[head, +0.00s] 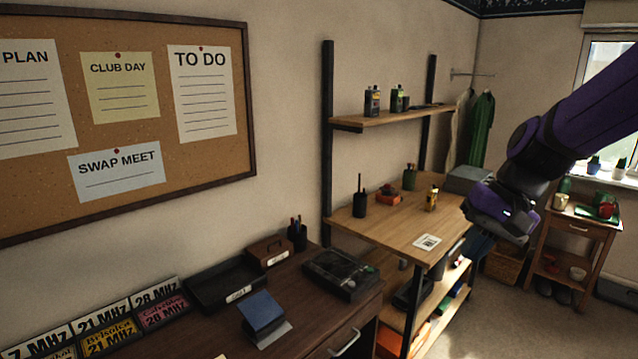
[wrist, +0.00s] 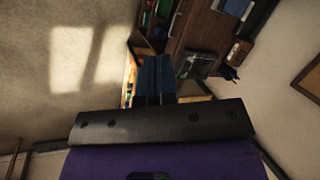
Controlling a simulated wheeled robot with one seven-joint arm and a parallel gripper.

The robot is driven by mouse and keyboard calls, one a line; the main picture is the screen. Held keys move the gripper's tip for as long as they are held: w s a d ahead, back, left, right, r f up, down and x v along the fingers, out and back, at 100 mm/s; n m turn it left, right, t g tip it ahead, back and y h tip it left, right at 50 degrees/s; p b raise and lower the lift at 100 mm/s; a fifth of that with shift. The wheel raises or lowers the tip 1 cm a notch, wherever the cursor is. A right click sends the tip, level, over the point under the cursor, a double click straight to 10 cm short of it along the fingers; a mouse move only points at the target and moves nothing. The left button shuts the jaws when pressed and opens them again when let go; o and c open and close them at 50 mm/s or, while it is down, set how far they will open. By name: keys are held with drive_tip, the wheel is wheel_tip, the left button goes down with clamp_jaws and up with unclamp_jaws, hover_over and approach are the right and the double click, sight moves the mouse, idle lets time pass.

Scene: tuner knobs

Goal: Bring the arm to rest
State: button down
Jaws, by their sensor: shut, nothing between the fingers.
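My arm (head: 572,115), purple with dark joints, reaches in from the right edge in the head view. My gripper (head: 500,211) hangs at its end, in front of the right end of the wooden workbench in the picture; the fingertips are hard to make out there. In the wrist view my gripper (wrist: 153,65) shows its dark fingers side by side, shut and empty. It appears to hold nothing and to be clear of the furniture, though the exact gap cannot be told.
A dark desk (head: 290,295) with a black tuner-like box (head: 340,274) and a tray (head: 228,284) stands front left. The workbench (head: 385,222) has a shelf (head: 390,117) above it. A small side table (head: 575,228) is at the right. Floor (head: 480,335) shows lower right.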

drive_tip(key=s+d+r+n+t+h, duration=0.1)
drive_tip(key=s+d+r+t+h, duration=0.1)
drive_tip(key=s+r, duration=0.2)
drive_tip(key=s+d+r+n+t+h, duration=0.2)
drive_tip(key=s+d+r, duration=0.1)
drive_tip(key=s, duration=0.8)
drive_tip(key=shift+d+r+t+h, duration=0.2)
drive_tip(key=shift+r+t+h, duration=0.1)
drive_tip(key=shift+r+t, duration=0.15)
drive_tip(key=shift+s, duration=0.1)
